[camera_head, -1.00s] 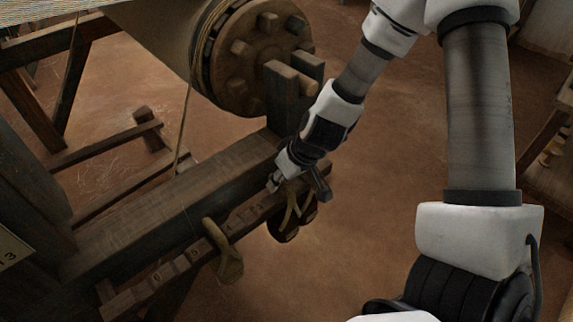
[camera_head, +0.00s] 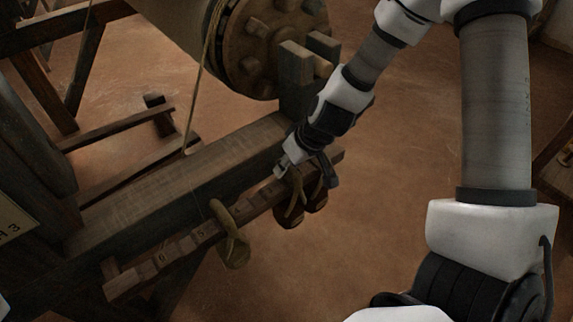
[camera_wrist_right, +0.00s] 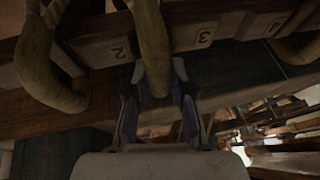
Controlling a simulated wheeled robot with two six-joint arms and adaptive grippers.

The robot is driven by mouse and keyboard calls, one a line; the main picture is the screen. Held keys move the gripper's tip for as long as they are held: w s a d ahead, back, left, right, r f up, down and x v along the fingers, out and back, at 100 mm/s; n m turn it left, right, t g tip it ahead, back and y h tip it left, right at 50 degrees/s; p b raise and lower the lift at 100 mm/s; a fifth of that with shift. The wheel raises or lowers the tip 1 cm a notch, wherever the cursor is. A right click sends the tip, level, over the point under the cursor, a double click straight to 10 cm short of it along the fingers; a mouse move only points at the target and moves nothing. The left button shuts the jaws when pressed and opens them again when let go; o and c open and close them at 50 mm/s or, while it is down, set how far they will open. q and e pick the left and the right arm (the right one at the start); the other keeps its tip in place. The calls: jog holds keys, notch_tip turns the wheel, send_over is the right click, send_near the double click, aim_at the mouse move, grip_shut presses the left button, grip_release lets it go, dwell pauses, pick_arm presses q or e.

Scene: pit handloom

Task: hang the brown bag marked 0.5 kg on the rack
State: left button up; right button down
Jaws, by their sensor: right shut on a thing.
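My right gripper (camera_head: 284,170) is at the numbered wooden rack rail (camera_head: 180,252), near its right end. In the right wrist view its fingers (camera_wrist_right: 160,105) are shut on the thick brown loop (camera_wrist_right: 152,45) of a bag. This loop lies in front of the rail (camera_wrist_right: 235,33), between the numbers 2 and 3. In the head view the brown bag (camera_head: 290,213) hangs below the gripper, against the rail. I cannot tell whether a peg carries it. The 0.5 kg mark is not readable. My left gripper is not in view.
Another brown bag (camera_head: 316,198) hangs close to the right of the held one; a loop (camera_wrist_right: 40,65) is beside the fingers. An olive-brown bag (camera_head: 235,250) hangs farther left. A thick loom beam (camera_head: 170,190) runs behind the rail. Floor to the right is clear.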

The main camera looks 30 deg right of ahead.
jog(key=shift+f, duration=0.15)
jog(key=c, duration=0.9)
grip_release()
jog(key=shift+c, duration=0.2)
